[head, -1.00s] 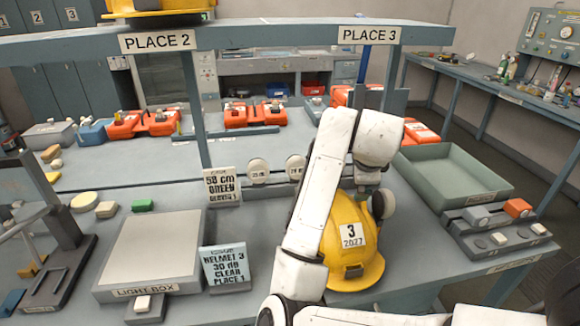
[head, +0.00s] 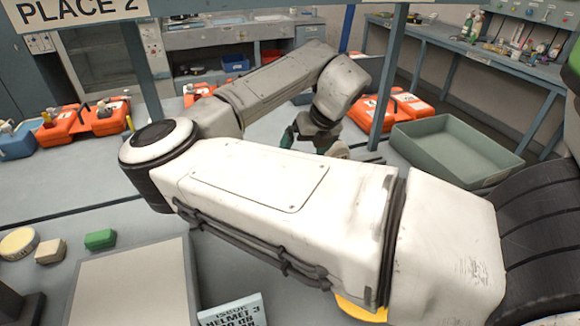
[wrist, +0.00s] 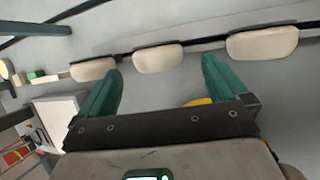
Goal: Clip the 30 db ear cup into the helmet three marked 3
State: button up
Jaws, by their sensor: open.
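My gripper (head: 314,145) hangs over the back of the bench in the head view, behind my own arm. In the wrist view its two teal fingers (wrist: 161,68) are spread, with nothing between them. Several pale rounded pads, which look like ear cups (wrist: 158,58), sit along a dark rail beyond the fingertips; their ratings are not readable. Helmet three is mostly hidden by my arm; a yellow edge (head: 360,308) shows below it, and a yellow sliver (wrist: 198,101) shows by one finger in the wrist view. The issue card (head: 231,313) is partly cut off.
A green-grey tray (head: 455,150) lies at the right. Orange cases (head: 85,120) stand at the back left, another (head: 392,108) behind my gripper. The light box (head: 135,285) is at the front left. An upright post (head: 388,75) stands near my gripper.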

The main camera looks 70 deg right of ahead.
jog(key=shift+x, duration=1)
jog(key=shift+a+p+x, duration=0.2)
jog(key=shift+p+x, duration=0.2)
jog(key=shift+x, duration=2.35)
jog(key=c, duration=1)
